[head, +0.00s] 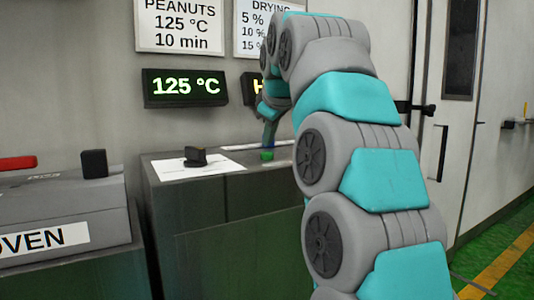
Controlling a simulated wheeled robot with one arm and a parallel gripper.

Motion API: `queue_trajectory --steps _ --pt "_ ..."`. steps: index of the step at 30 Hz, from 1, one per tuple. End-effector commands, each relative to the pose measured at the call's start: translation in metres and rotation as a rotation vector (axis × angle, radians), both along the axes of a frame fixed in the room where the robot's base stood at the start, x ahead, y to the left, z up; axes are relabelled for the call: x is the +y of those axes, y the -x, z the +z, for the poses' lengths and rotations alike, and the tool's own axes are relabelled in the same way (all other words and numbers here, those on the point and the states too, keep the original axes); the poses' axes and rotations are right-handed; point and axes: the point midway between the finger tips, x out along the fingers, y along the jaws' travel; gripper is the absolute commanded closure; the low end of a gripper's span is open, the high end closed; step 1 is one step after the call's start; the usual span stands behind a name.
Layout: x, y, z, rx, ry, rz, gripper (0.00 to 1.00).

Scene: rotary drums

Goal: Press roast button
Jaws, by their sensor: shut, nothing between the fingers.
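A small green button (267,156) stands on top of the grey cabinet (225,185), right of a white sheet. I cannot read any label that names it as the roast button. My gripper (269,140) points down directly over the green button, with its narrow tip at or just above it. I cannot tell whether they touch. The gripper is shut and empty, small in the view and partly hidden by my arm. My arm also covers the right part of the cabinet top.
A black knob (195,157) sits on the white sheet (192,171). Left is a unit marked OVEN (45,239) with a black block (94,163). A wall display (185,87) reads 125 °C; a second display (249,89) is mostly hidden. A door (440,140) stands right.

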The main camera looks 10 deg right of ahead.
Motion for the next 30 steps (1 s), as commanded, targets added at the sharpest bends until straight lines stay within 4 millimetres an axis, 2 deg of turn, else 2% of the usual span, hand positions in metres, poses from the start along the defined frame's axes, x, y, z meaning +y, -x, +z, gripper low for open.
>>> queue_trajectory --steps 30 --pt "0.0000 0.0002 -0.0088 0.000 0.000 0.000 1.00"
